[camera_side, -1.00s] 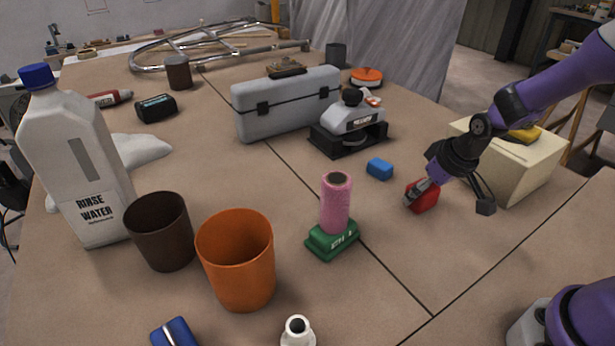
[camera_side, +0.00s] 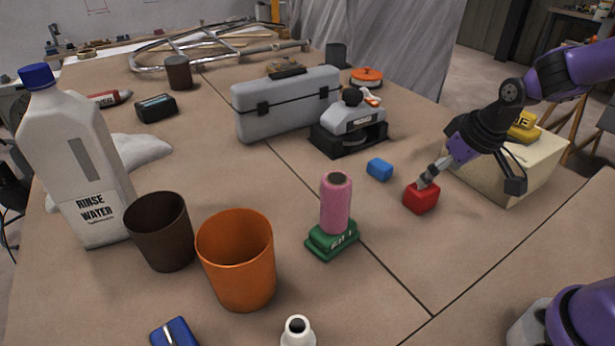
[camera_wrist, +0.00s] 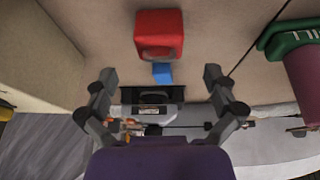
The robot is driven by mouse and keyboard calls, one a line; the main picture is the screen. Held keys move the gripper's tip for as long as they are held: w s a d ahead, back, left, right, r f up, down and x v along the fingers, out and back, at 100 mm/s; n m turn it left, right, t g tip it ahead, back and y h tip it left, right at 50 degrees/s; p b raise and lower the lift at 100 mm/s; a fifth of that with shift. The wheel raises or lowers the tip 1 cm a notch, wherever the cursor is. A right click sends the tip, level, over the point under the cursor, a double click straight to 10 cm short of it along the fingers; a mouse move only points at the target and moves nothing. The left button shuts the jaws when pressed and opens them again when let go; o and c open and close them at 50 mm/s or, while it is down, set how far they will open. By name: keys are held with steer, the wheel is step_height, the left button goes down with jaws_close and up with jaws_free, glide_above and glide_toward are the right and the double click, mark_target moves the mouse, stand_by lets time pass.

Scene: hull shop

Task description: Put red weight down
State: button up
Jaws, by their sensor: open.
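The red weight (camera_side: 421,198) is a small red block resting on the brown table, right of the blue block. It also shows at the top of the wrist view (camera_wrist: 159,34), beyond my fingertips. My gripper (camera_side: 424,184) is just above and behind the red weight in the side view. In the wrist view my gripper (camera_wrist: 160,75) has its two fingers spread wide with nothing between them. The weight appears clear of both fingers there. From the side, the fingertips partly overlap the weight's top edge, so the exact gap is hard to judge.
A small blue block (camera_side: 379,169) lies left of the weight. A cream box (camera_side: 515,172) stands close on the right, below my arm. A green base with a pink cylinder (camera_side: 336,203) and a black-and-grey device (camera_side: 349,131) stand farther left. Table in front of the weight is clear.

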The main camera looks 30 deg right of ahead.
steer(key=s+a+r+t, duration=0.1)
steer(key=s+a+r, duration=0.5)
steer(key=s+r, duration=0.3)
steer(key=shift+s+a+r, duration=0.15)
steer(key=shift+s+r, duration=0.25)
steer(key=shift+r, duration=0.05)
